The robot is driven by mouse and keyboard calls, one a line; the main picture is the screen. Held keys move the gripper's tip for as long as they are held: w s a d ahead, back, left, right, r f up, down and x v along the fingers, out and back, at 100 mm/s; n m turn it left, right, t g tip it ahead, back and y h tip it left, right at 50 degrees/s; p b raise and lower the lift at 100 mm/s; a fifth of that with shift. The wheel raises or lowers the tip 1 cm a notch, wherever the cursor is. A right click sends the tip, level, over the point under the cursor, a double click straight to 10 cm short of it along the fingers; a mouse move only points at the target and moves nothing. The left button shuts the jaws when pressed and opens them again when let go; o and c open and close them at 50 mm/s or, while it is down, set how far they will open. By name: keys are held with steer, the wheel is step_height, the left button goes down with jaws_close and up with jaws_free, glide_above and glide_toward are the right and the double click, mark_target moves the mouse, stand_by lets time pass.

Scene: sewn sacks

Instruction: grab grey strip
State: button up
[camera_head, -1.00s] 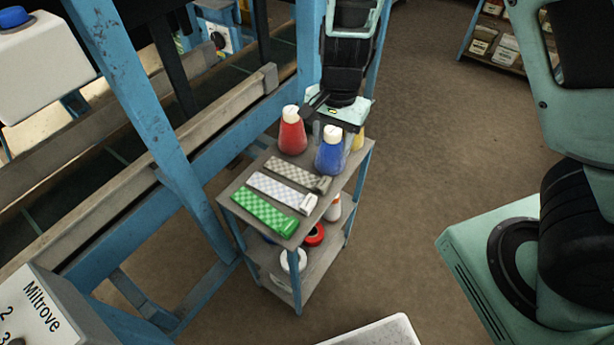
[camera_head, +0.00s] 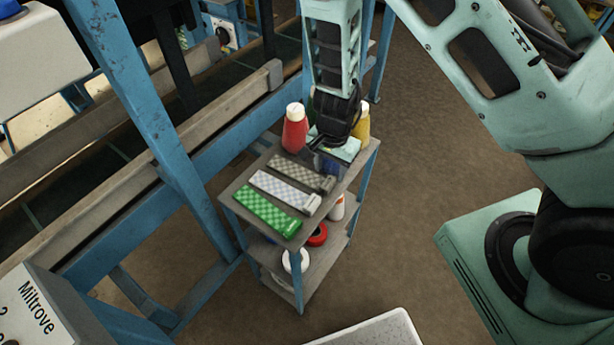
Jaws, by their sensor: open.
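The grey checkered strip (camera_head: 296,171) lies flat on the top shelf of a small blue-legged cart (camera_head: 242,184). It is the farthest of three strips, with a thicker block at its right end. Beside it lie a white-and-lilac checkered strip (camera_head: 279,187) and, nearest, a green checkered strip (camera_head: 267,213). My gripper (camera_head: 324,156) is open over the far right part of the shelf, close to the block end of the grey strip. I cannot tell its exact height, and the wrist hides part of the fingers.
A red bottle (camera_head: 294,131) stands just left of my gripper and a yellow bottle (camera_head: 362,124) just right. The blue bottle is mostly hidden by my gripper. The lower shelf holds a red roll (camera_head: 318,235) and a white roll (camera_head: 295,260). A blue frame post (camera_head: 150,125) rises at left.

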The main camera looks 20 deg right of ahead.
mark_target(328, 182)
step_height(328, 182, down, 5)
steer(key=shift+s+a+r+b, duration=0.15)
steer(key=shift+b, duration=0.15)
steer(key=c, duration=1.1)
steer(key=shift+o, duration=0.2)
